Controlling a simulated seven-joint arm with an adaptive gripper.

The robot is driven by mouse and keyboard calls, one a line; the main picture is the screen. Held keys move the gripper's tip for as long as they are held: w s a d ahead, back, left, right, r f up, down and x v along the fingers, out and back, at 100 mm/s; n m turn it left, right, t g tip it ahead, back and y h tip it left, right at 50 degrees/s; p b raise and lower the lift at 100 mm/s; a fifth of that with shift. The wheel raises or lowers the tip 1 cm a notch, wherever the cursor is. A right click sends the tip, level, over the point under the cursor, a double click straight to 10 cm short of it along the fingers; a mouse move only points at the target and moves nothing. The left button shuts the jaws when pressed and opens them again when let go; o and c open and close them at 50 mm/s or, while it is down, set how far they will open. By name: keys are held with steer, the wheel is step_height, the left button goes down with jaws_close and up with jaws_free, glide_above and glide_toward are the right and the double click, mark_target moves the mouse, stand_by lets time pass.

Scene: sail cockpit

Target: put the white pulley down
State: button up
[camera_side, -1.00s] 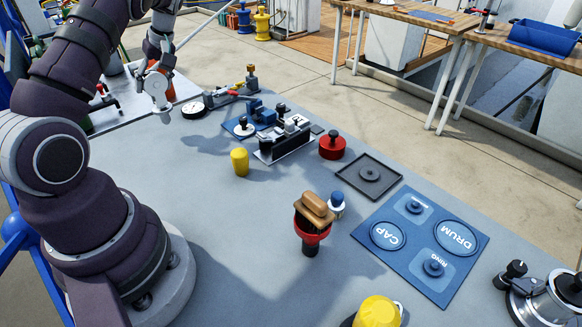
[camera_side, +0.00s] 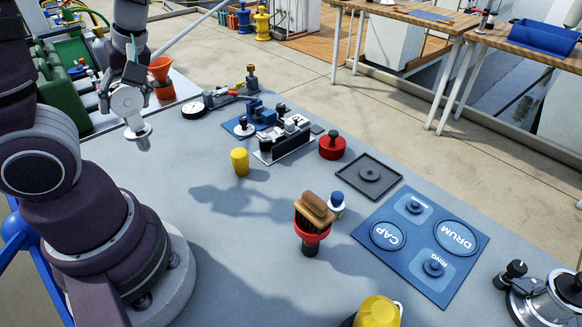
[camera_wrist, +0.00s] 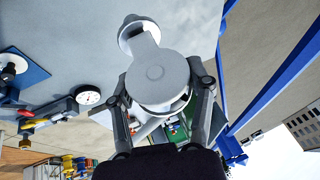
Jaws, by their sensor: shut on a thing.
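The white pulley (camera_side: 130,106) is a pale disc with an arm ending in a smaller round foot. My gripper (camera_side: 119,92) is shut on it and holds it above the left part of the grey table. In the wrist view the pulley (camera_wrist: 158,75) sits between the two fingers of my gripper (camera_wrist: 160,92), its smaller end pointing away over bare table. It looks clear of the table in the side view. The fingers' contact points are partly hidden behind the disc.
A yellow cup (camera_side: 239,162), a red knobbed block (camera_side: 332,146) and a brush in a red holder (camera_side: 312,222) stand on the grey table (camera_side: 200,240). An orange funnel (camera_side: 161,77) and a gauge (camera_side: 194,110) are behind. Table between pulley and yellow cup is bare.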

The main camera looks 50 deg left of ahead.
mark_target(113, 85)
step_height(113, 85, up, 5)
steer(key=shift+f, duration=0.1)
steer(key=w+d+m+t+y, duration=0.1)
steer(key=w+d+m+t, duration=0.35)
steer(key=w+m, duration=0.5)
steer(key=w+d+m+t+h, duration=0.25)
steer(key=w+d+m, duration=0.75)
steer(key=d, duration=0.5)
step_height(113, 85, down, 13)
steer(key=w, duration=0.1)
steer(key=shift+w+d+n+t, duration=0.15)
steer(key=shift+d+n+t, duration=0.1)
steer(key=shift+n+t, duration=0.15)
steer(key=shift+f, duration=0.1)
steer(key=o, duration=1.2)
steer(key=shift+o, duration=0.2)
